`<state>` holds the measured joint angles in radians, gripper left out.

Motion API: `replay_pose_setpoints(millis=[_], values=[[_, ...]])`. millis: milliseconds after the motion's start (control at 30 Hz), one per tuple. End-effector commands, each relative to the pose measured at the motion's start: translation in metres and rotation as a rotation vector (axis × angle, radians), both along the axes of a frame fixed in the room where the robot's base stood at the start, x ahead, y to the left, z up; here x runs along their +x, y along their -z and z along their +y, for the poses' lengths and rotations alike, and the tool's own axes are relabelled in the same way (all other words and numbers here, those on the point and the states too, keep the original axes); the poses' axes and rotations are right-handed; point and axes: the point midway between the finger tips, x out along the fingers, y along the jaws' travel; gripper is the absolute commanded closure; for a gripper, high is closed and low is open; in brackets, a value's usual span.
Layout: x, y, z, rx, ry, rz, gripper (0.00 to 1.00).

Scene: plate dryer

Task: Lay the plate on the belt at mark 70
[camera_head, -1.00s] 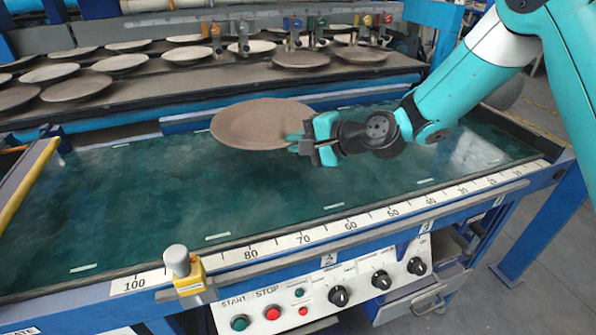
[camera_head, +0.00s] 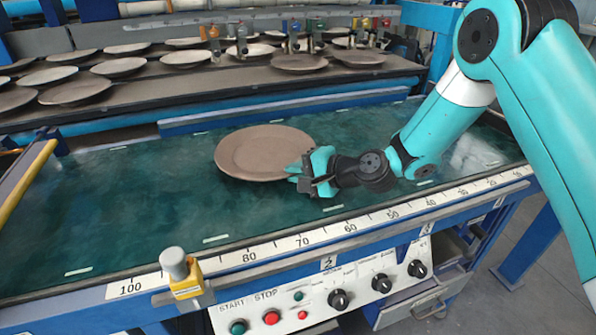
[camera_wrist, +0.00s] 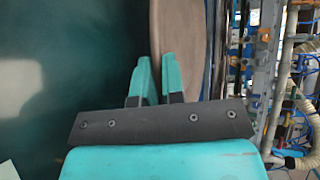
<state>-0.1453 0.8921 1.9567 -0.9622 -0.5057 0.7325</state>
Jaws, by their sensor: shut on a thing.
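A brown round plate (camera_head: 262,150) is held flat at its right rim by my gripper (camera_head: 297,172), low over the green belt (camera_head: 130,205). I cannot tell whether its underside touches the belt. In the wrist view my gripper's teal fingers (camera_wrist: 158,78) close at the edge of the plate (camera_wrist: 176,35), which shows as a narrow upright strip. The number scale (camera_head: 325,236) runs along the belt's front edge, and mark 70 (camera_head: 302,242) lies in front of the plate and a little to its right.
A yellow and white post (camera_head: 182,272) stands at the front left edge near mark 100. A control panel (camera_head: 320,295) with buttons and knobs is below the scale. Several plates rest on the rack (camera_head: 200,82) behind. The belt's left part is clear.

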Motion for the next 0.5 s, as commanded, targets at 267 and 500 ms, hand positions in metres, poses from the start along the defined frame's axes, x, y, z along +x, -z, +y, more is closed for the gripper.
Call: replay_pose_setpoints(millis=[267, 500], values=[[-0.0002, 0.001, 0.0, -0.001, 0.0, 0.001, 0.65], [-0.0043, -0.0044, -0.0081, 0.0, 0.002, 0.003, 0.65]])
